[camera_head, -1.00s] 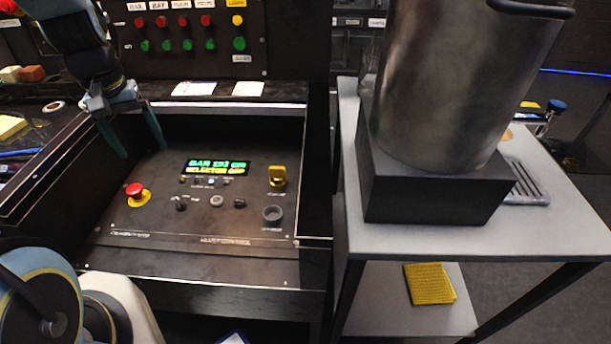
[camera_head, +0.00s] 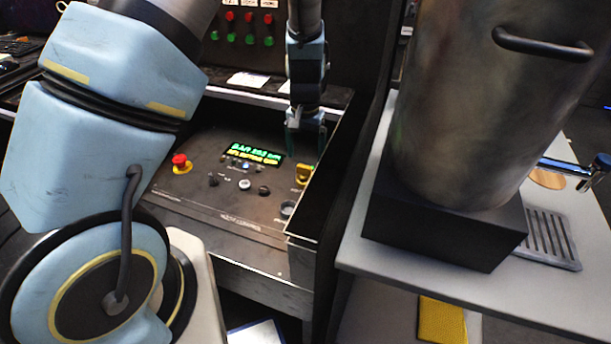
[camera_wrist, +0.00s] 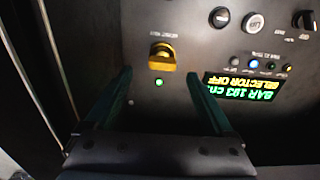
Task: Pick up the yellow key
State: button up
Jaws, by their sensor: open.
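The yellow key (camera_head: 304,174) stands in its switch near the right edge of the console panel. In the wrist view the yellow key (camera_wrist: 161,55) shows upside down, ahead of and between my fingertips. My gripper (camera_head: 306,150) is above the panel, close over the key in the head view. In the wrist view my gripper (camera_wrist: 165,76) has its two green fingers spread apart, with nothing between them. The fingertips appear apart from the key.
A red stop button (camera_head: 180,162), a lit display (camera_head: 255,152) and several knobs (camera_head: 245,184) are on the panel. The console's raised right wall (camera_head: 330,165) is close beside the key. A side table (camera_head: 365,245) bears a large metal pot (camera_head: 470,110).

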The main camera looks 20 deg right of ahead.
aim_at(304, 166)
jog(key=shift+a+f+p, duration=0.15)
jog(key=shift+f+p, duration=0.8)
jog(key=shift+f, duration=1.65)
jog(key=shift+c, duration=0.3)
grip_shut()
